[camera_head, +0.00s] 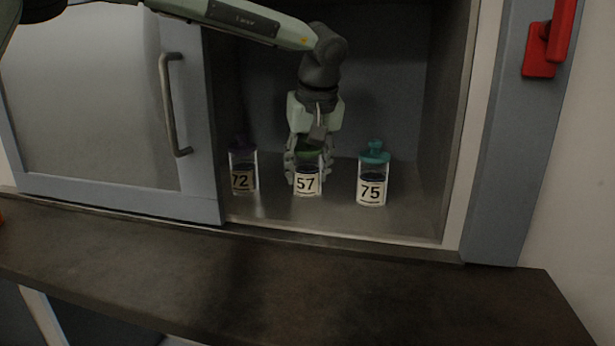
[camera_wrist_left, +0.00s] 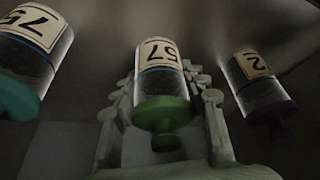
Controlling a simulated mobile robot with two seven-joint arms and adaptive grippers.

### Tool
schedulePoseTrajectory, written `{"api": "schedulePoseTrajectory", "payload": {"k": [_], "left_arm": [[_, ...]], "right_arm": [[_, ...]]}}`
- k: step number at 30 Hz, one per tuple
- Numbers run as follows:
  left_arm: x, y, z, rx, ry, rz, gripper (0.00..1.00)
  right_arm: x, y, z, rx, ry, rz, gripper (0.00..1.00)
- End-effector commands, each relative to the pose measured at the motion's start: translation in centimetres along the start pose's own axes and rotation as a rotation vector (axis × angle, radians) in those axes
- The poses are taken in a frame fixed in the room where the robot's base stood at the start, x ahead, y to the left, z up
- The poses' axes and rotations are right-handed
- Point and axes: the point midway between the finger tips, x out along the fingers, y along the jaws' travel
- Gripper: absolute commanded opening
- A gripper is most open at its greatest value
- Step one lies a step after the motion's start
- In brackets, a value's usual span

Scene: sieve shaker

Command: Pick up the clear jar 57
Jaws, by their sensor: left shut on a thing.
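The clear jar 57 (camera_head: 307,182) has a green lid and a white label, and stands upright in the cabinet between two other jars. My left gripper (camera_head: 307,168) reaches down from above and is shut on jar 57, with a finger on each side of it. In the left wrist view, jar 57 (camera_wrist_left: 160,78) sits between the two fingers of the left gripper (camera_wrist_left: 165,95), its green lid towards the palm. I cannot tell whether its base touches the cabinet floor. My right gripper is not in view.
Jar 72 (camera_head: 243,172), with a purple lid, stands to the left, close to the sliding door's edge. Jar 75 (camera_head: 372,180), with a teal lid, stands to the right. The sliding door (camera_head: 100,110) covers the left side. The dark counter (camera_head: 300,285) in front is clear.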

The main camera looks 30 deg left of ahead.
Motion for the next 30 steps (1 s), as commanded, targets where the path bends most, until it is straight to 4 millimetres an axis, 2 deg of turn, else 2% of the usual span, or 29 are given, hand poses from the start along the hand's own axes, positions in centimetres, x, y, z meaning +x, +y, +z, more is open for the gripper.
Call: {"api": "schedulePoseTrajectory", "payload": {"k": [14,15,17,25,26,30], "left_arm": [[-0.8,-0.2,0.0,0.000,0.002,0.000,0.09],[-1.3,-0.1,-0.2,-0.001,0.003,0.001,0.09],[-2.1,-0.1,-0.6,-0.001,0.003,0.002,0.09],[-6.9,-0.1,-2.5,-0.002,0.003,0.003,0.09],[-7.0,-0.4,-2.0,0.002,0.002,0.001,0.09],[-7.8,-1.8,0.5,0.002,0.003,0.002,0.09]], "right_arm": [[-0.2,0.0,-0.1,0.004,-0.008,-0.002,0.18],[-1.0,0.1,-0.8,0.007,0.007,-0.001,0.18],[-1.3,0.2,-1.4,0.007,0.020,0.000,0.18],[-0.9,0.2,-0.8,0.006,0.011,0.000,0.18],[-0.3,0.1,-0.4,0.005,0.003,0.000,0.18],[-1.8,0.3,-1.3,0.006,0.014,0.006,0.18]]}}
